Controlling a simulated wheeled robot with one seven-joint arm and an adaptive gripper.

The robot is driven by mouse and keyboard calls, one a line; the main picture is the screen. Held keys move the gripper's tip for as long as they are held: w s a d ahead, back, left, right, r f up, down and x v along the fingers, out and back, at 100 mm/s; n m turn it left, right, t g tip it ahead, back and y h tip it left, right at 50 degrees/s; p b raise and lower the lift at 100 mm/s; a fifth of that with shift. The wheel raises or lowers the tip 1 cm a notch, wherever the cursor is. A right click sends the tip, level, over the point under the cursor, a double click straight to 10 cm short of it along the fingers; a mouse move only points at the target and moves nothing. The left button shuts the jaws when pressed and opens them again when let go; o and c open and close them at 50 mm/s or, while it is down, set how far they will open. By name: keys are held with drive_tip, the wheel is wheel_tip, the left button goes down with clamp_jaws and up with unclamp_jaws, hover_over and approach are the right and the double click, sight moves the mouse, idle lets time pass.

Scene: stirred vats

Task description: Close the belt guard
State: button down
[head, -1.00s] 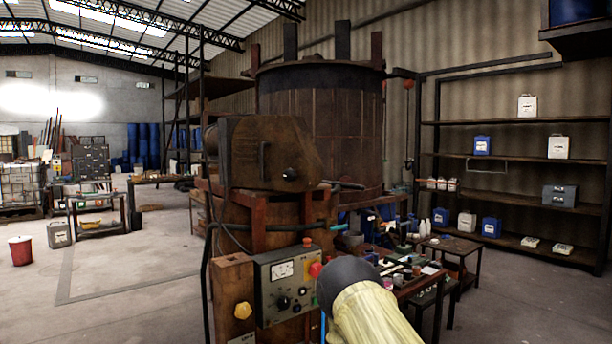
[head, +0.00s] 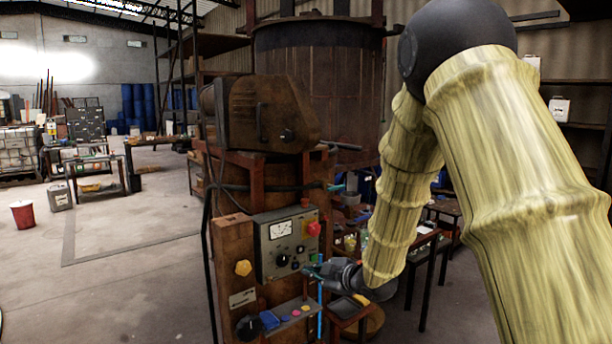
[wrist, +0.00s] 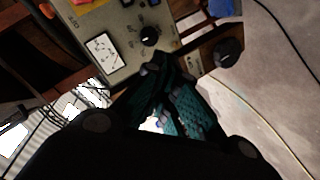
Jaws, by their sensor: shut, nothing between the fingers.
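The belt guard appears to be the brown rusty housing (head: 268,112) on top of the machine in the head view. It has a vertical handle (head: 261,122) and a dark round knob (head: 287,135) on its front. I cannot tell how far open it stands. My gripper (head: 312,270) is shut and empty, below the guard and close to the lower right of the control panel (head: 284,243). In the wrist view my gripper's teal-padded fingers (wrist: 172,100) are together just below the panel (wrist: 125,40). The guard is not recognisable there.
The panel carries a red button (head: 313,229), dials and a meter. A ledge with coloured buttons (head: 292,316) juts out below it. The large vat (head: 325,90) stands behind. A cluttered table (head: 420,240) is behind my arm. Open floor (head: 130,250) lies to the left.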

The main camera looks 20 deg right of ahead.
wheel_tip(320, 180, up, 18)
drive_tip(key=w+d+n+t+y, duration=0.2)
drive_tip(key=n, duration=0.3)
drive_tip(key=n+t+y, duration=0.1)
drive_tip(key=n+y, duration=0.1)
drive_tip(key=n, duration=0.3)
approach(293, 134)
drive_tip(key=s, duration=0.8)
drive_tip(key=p+x, duration=0.2)
drive_tip(key=x, duration=0.1)
drive_tip(key=d+p+x, duration=0.1)
drive_tip(key=p+x, duration=0.1)
drive_tip(key=x, duration=0.2)
drive_tip(key=w+d+p+x, duration=0.1)
drive_tip(key=p+x, duration=0.2)
drive_tip(key=x, duration=0.1)
drive_tip(key=shift+w+a+r, duration=0.1)
drive_tip(key=shift+w+r, duration=0.05)
drive_tip(key=shift+w, duration=0.05)
drive_tip(key=shift+w+d+p, duration=0.3)
drive_tip(key=shift+d, duration=0.25)
drive_tip(key=shift+w, duration=0.2)
drive_tip(key=shift+d, duration=0.15)
